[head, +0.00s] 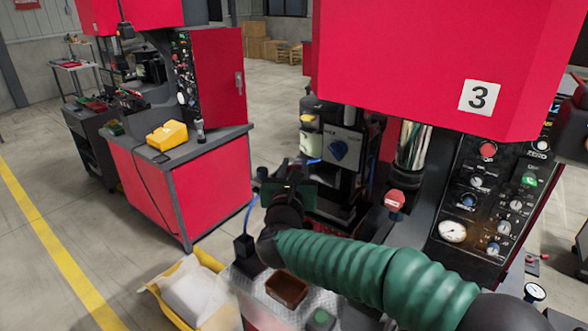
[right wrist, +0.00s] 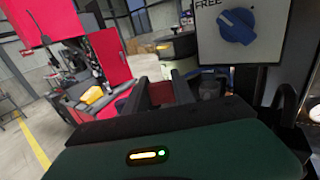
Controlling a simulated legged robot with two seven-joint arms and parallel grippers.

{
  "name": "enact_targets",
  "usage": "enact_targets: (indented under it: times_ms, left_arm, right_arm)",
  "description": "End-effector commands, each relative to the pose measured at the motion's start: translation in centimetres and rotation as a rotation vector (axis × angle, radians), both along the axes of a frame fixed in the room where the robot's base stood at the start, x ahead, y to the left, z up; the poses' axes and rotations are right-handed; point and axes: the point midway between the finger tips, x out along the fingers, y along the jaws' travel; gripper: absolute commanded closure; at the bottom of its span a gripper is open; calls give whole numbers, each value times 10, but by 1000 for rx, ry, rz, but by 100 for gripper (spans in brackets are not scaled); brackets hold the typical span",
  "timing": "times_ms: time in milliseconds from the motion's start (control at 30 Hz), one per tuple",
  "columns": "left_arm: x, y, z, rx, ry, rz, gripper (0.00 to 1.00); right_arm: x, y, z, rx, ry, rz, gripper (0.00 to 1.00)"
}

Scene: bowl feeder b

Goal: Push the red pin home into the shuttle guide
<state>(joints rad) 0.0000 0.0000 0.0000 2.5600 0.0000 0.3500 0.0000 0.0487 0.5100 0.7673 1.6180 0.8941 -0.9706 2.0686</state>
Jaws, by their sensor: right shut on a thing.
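My right gripper (head: 285,190) reaches in front of the machine, close to the panel with the blue knob (head: 339,150). In the right wrist view its two dark fingers (right wrist: 162,92) point ahead and sit close together. The gripper is shut on a small, dark reddish thing between the fingers, too dim to make out. I cannot clearly identify the red pin or the shuttle guide in either view; my arm and gripper hide part of the machine. My left gripper is not in view.
The knob panel, marked FREE, stands close at the right in the wrist view (right wrist: 237,27). A red mushroom button (head: 395,199) is right of the gripper. A brown tray (head: 287,289) and a yellow bin (head: 160,290) lie below. Open floor is at the left.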

Motion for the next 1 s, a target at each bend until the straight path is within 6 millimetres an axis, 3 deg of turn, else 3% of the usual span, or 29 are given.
enact_targets:
  times_ms: [1000]
  left_arm:
    - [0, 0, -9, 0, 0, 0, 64]
  right_arm:
    - [0, 0, -2, 0, -1, 0, 100]
